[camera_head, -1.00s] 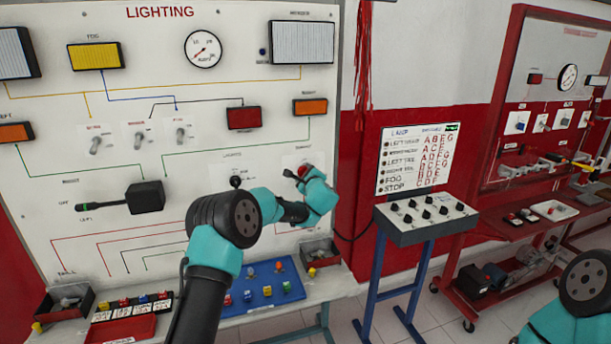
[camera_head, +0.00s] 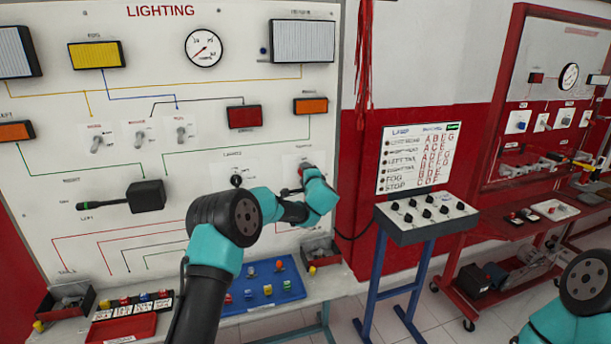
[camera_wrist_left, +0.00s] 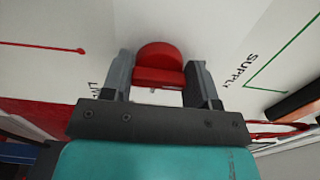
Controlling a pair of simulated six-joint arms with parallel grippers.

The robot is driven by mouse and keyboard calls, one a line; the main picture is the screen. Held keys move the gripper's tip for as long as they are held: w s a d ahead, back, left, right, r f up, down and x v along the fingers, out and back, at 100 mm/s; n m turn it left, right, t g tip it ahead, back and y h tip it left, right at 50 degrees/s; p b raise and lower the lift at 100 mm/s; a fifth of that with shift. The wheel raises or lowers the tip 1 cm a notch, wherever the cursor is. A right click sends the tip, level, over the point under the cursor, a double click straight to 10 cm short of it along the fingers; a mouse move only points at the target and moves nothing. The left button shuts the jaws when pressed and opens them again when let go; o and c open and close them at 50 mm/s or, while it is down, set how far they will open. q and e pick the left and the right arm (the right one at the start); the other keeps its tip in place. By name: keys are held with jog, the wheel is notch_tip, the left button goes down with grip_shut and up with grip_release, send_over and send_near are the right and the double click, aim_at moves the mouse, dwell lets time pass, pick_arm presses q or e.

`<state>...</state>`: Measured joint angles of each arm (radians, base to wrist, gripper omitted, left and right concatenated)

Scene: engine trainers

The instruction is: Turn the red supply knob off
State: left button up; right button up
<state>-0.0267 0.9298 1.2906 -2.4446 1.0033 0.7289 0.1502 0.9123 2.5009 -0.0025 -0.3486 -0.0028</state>
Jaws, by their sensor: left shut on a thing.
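The red supply knob (camera_wrist_left: 159,62) is a round red knob with a raised grip bar, on the white lighting panel (camera_head: 120,240). In the left wrist view it sits between the two fingers of my left gripper (camera_wrist_left: 163,85), which is shut on it. The word SUPPLY is printed on the panel beside it. In the head view my left gripper (camera_head: 303,172) is at the right side of the panel, and only a small part of the red knob shows past it. My right arm shows at the lower right; its gripper is out of the picture.
Below the panel, a shelf holds a blue tray (camera_head: 261,304), a red tray (camera_head: 100,333) and small bins. A black lever (camera_head: 110,203) sticks out of the panel left of my arm. A control box on a blue stand (camera_head: 408,232) is to the right.

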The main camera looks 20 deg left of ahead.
dwell(0.4)
pick_arm(q)
jog(key=o, duration=0.9)
jog(key=v, duration=1.7)
jog(key=shift+s+d, duration=0.1)
jog(key=shift+s, duration=0.1)
